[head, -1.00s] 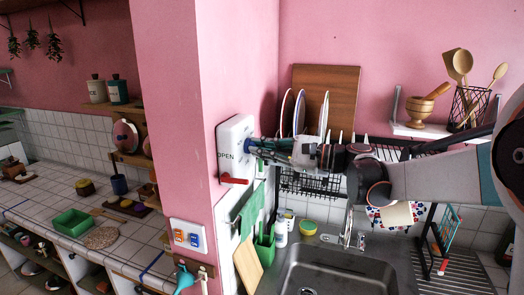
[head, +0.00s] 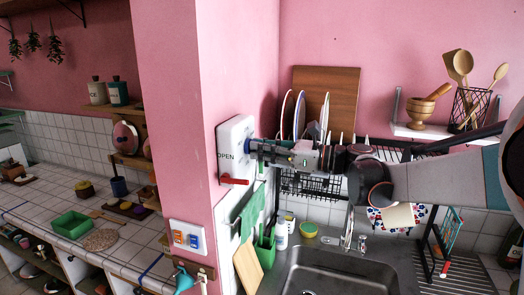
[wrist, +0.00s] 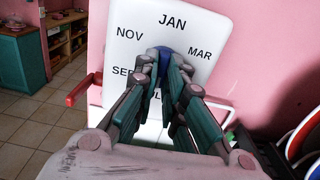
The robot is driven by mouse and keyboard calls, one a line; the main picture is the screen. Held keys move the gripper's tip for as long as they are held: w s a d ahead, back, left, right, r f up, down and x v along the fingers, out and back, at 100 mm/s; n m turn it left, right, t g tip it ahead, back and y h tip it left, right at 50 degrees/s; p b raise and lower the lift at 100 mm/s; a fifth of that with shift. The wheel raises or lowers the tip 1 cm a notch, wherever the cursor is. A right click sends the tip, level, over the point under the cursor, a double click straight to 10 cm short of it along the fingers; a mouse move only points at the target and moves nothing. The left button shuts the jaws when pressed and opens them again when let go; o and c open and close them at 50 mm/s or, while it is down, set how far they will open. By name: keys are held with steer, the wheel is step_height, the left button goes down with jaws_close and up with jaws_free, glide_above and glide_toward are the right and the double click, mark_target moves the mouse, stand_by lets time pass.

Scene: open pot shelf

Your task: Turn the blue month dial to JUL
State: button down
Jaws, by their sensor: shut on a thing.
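The blue month dial (wrist: 163,53) is on a white panel (wrist: 205,28) fixed to the pink wall. JAN is printed at the top, NOV upper left, MAR at right; SEP at left is partly covered, and the fingers hide most of the lower lettering. My gripper (wrist: 163,63) is shut on the dial, its fingers on both sides of it. The dial's pointer is hidden, so its setting cannot be read. In the head view the panel (head: 229,130) shows side-on, and my gripper (head: 254,150) reaches it from the right.
A red lever (head: 233,180) sticks out low on the panel beside the word OPEN. A dish rack (head: 310,186) with plates stands close behind and below my arm. The sink (head: 335,268) lies below.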

steer(key=shift+f, duration=0.1)
stand_by(0.5)
steer(key=c, duration=1.7)
jaws_free()
steer(key=v, duration=1.2)
